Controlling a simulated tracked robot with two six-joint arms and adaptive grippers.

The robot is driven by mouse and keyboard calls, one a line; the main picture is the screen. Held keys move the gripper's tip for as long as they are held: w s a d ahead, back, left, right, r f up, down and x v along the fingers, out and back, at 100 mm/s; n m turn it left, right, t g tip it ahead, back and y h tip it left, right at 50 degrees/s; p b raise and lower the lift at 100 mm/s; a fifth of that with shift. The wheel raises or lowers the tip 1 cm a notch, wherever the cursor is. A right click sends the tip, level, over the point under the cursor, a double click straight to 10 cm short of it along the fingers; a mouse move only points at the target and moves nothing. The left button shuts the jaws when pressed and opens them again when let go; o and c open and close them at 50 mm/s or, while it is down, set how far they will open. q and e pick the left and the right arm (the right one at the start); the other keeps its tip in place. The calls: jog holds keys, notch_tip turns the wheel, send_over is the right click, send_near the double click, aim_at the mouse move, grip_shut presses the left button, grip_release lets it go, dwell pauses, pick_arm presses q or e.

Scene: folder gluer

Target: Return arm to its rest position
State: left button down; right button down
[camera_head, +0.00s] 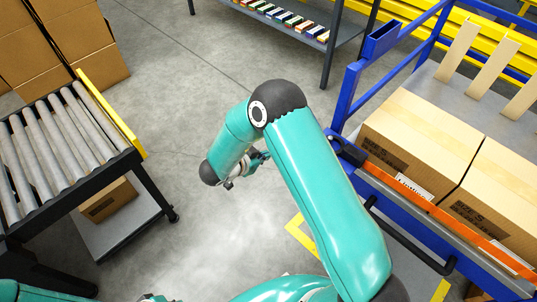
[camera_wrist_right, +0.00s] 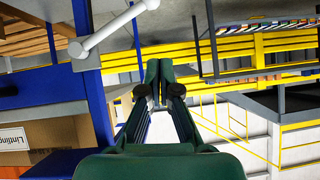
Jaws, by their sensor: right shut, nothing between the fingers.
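My right arm, teal with dark joint caps, rises from the bottom of the head view and bends over at its elbow. My right gripper (camera_head: 259,158) is small and partly hidden behind the arm there, over open floor. In the right wrist view the dark green fingers of the same gripper (camera_wrist_right: 152,72) are together at their tips, with nothing between them. Of my left arm, only teal parts show along the bottom left edge of the head view; its gripper is not seen.
A blue-framed cart (camera_head: 352,97) with large cartons (camera_head: 425,135) stands close on the right. A roller conveyor (camera_head: 70,150) stands on the left, a carton (camera_head: 108,199) on its lower shelf. A rack (camera_head: 327,50) with small coloured boxes is at the back. The middle floor is clear.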

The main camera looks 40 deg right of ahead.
dwell(0.5)
jog(key=s+d+r+p, duration=0.3)
jog(key=d+p, duration=0.1)
jog(key=s+a+f+n+g+y+p, duration=0.1)
jog(key=s+a+f+n+y+p, duration=0.1)
jog(key=s+a+n+y, duration=0.5)
jog(key=s+a+f+n+y+p, duration=0.2)
jog(key=s+a+n+y, duration=0.5)
jog(key=a, duration=0.8)
jog(key=s+f, duration=0.1)
jog(key=s, duration=0.2)
jog(key=shift+s+f+n+g, duration=0.25)
jog(key=shift+s+n+g, duration=0.1)
jog(key=shift+n+g, duration=0.05)
